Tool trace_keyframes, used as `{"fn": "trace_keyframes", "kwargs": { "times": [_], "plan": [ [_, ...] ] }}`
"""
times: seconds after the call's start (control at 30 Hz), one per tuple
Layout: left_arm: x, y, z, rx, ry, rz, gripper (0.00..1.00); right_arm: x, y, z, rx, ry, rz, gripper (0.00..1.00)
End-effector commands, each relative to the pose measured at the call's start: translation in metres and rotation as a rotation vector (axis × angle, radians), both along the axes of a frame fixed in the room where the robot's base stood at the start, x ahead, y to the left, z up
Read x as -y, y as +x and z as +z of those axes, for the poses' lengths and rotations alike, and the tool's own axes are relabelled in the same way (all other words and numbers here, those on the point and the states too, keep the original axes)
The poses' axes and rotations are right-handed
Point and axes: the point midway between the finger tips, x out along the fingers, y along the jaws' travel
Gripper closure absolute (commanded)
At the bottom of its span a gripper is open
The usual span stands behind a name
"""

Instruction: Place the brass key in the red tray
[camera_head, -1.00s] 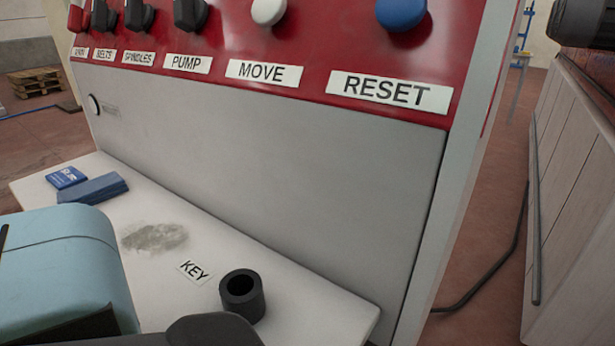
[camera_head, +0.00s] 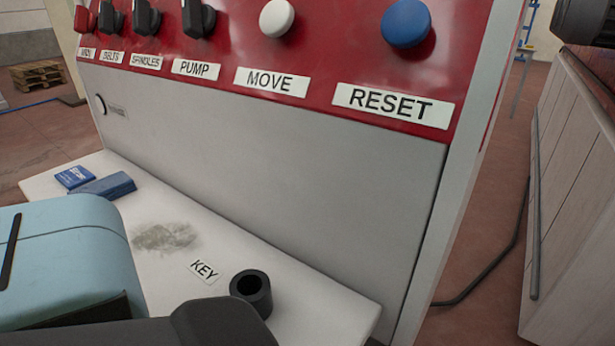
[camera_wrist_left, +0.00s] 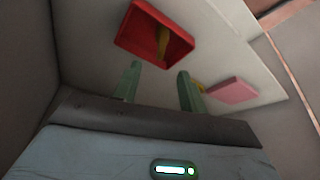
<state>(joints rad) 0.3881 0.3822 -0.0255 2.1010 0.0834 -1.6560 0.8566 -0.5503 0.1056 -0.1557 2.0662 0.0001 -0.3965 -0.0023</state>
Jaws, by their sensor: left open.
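In the left wrist view, the red tray (camera_wrist_left: 133,37) is on the pale surface, just beyond my left gripper (camera_wrist_left: 158,82). A narrow brass-yellow piece (camera_wrist_left: 163,42) shows inside the tray; it looks like the key, but its shape is not clear. My left gripper's two green fingers are apart with nothing seen between them. Another small yellow thing (camera_wrist_left: 199,87) is partly hidden behind the right-hand finger. In the head view, the tray and the gripper's fingers are not seen. A KEY label (camera_head: 204,270) lies beside an empty-looking black round holder (camera_head: 252,289).
A pink block (camera_wrist_left: 232,90) lies right of the tray in the wrist view. The white shelf (camera_head: 225,258) holds blue blocks (camera_head: 105,186) and a grey smudge. The control panel with its RESET button (camera_head: 405,22) rises behind it. A wooden cabinet (camera_head: 580,190) stands at the right.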

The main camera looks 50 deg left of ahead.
Motion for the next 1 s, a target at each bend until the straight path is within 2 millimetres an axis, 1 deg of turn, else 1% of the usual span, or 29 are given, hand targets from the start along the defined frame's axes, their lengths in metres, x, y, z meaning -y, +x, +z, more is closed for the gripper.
{"fn": "trace_keyframes", "kwargs": {
  "times": [0.27,0.37,0.47,0.5,0.57,0.6,0.67,0.7,0.77,0.8,0.83,0.9,1.0],
  "plan": [
    [0.001,-0.002,-0.004,-0.002,-0.002,-0.009,0.58,0.0,-0.001,-0.001,-0.002,0.0,0.002,0.64],
    [0.009,-0.012,-0.018,-0.008,-0.008,-0.058,0.58,0.001,-0.001,-0.001,-0.003,-0.001,0.003,0.64],
    [0.027,-0.035,-0.047,-0.012,-0.02,-0.167,0.58,0.001,-0.001,-0.001,-0.002,-0.003,0.006,0.64],
    [0.037,-0.048,-0.061,-0.011,-0.028,-0.223,0.58,0.001,-0.001,-0.001,-0.003,-0.004,0.007,0.64],
    [0.052,-0.07,-0.081,-0.003,-0.04,-0.312,0.58,0.002,-0.001,-0.001,-0.003,-0.004,0.008,0.64],
    [0.063,-0.086,-0.092,0.005,-0.047,-0.37,0.58,0.002,-0.001,-0.001,-0.003,-0.005,0.008,0.64],
    [0.079,-0.11,-0.107,0.021,-0.058,-0.451,0.58,0.002,-0.001,-0.001,-0.003,-0.005,0.008,0.64],
    [0.089,-0.127,-0.115,0.032,-0.062,-0.504,0.58,0.002,-0.001,-0.001,-0.003,-0.005,0.009,0.64],
    [0.104,-0.153,-0.124,0.053,-0.068,-0.575,0.58,0.002,-0.002,-0.001,-0.003,-0.005,0.009,0.64],
    [0.114,-0.171,-0.129,0.068,-0.071,-0.621,0.58,0.002,-0.002,-0.001,-0.003,-0.005,0.009,0.64],
    [0.122,-0.184,-0.131,0.082,-0.073,-0.652,0.58,0.002,-0.002,-0.001,-0.003,-0.005,0.009,0.64],
    [0.137,-0.213,-0.134,0.112,-0.072,-0.716,0.58,0.002,-0.002,-0.001,-0.003,-0.006,0.01,0.64],
    [0.154,-0.246,-0.132,0.151,-0.063,-0.788,0.58,0.002,-0.002,-0.001,-0.003,-0.005,0.009,0.64]
  ]
}}
